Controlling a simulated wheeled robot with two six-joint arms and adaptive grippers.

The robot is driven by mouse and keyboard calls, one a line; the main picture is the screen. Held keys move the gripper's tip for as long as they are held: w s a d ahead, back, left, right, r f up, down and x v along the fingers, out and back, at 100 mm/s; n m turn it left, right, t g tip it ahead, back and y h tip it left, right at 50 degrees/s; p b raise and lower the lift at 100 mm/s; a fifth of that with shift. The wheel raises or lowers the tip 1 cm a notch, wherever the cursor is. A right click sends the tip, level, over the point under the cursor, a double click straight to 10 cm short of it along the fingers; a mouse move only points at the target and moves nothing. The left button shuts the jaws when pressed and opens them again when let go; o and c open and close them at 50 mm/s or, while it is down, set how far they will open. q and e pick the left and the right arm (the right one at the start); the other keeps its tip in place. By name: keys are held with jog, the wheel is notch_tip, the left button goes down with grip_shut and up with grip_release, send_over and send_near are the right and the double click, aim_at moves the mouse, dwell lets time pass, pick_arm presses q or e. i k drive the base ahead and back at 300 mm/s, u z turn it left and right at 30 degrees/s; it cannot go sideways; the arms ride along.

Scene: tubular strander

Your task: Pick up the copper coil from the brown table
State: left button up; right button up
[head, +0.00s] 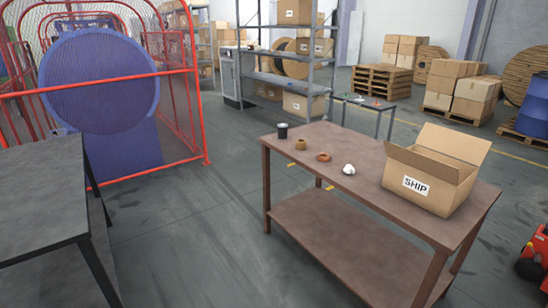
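The brown table (345,206) stands right of the middle, with a lower shelf. A flat reddish-orange ring, which looks like the copper coil (323,157), lies on its top near the back left part. A small tan-brown ring or spool (301,144) stands to its left, and a small white object (348,169) lies to its right. The coil is apart from both and nothing covers it. Neither of my grippers is in the head view.
A black cup-like cylinder (282,131) stands at the table's left corner. An open SHIP box (434,174) fills its right part. A dark table (40,200) is at left, beside a red mesh cage (188,100). Floor between the tables is clear. Something red (538,258) is at lower right.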

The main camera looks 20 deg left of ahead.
aim_at(321, 156)
jog(key=z, duration=0.05)
jog(key=k, duration=0.5)
jog(key=z, duration=0.1)
jog(key=i, duration=0.3)
jog(key=u, duration=1)
jog(key=i, duration=2.05)
jog(key=z, duration=1.35)
jog(key=i, duration=0.6)
jog(key=z, duration=0.6)
